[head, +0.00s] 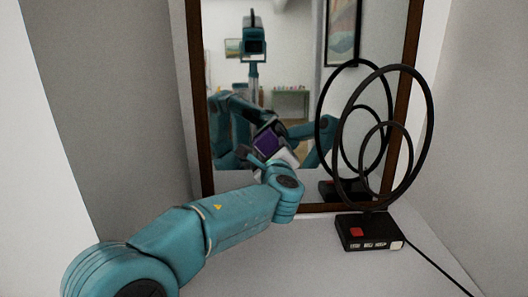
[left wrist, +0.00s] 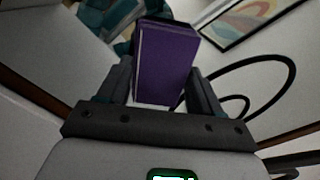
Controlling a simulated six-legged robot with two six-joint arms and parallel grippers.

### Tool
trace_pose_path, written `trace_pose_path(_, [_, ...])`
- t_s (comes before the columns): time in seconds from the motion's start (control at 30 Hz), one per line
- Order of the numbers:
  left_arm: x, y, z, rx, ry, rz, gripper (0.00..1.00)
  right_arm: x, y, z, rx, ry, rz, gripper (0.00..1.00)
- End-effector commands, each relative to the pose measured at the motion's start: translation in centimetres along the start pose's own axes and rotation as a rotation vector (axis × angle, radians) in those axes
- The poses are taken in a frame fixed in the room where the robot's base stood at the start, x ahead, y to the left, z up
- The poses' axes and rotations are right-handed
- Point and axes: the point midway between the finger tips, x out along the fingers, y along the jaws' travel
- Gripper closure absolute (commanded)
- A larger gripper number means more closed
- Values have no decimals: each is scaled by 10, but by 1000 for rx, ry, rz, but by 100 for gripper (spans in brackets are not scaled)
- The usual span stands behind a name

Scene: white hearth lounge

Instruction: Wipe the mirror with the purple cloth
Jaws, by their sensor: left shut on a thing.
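The mirror (head: 290,60) stands upright in a brown wooden frame at the back of a pale surface. My left arm reaches to it from the lower left, and my left gripper (head: 269,155) is in front of the lower part of the glass. In the left wrist view the gripper (left wrist: 165,85) is shut on the purple cloth (left wrist: 165,60), a folded block between its two dark fingers. A purple patch shows by the gripper in the head view; I cannot tell whether it is cloth or reflection. Contact with the glass cannot be made out. My right gripper is seen only as a possible reflection.
A black indoor antenna (head: 368,232) with large rings and a red button stands before the mirror's lower right, its rings overlapping the glass. Its cable (head: 440,268) runs to the lower right. White walls close in both sides. The pale surface (head: 300,265) is clear in front.

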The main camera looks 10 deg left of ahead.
Motion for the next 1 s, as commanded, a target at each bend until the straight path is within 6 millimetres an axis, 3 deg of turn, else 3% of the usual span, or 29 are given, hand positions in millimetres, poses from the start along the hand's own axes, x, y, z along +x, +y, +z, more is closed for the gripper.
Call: trace_pose_path(1.0, [1,-58,-49,1,2,-2,59,-33,-12,1,0,0,0,57])
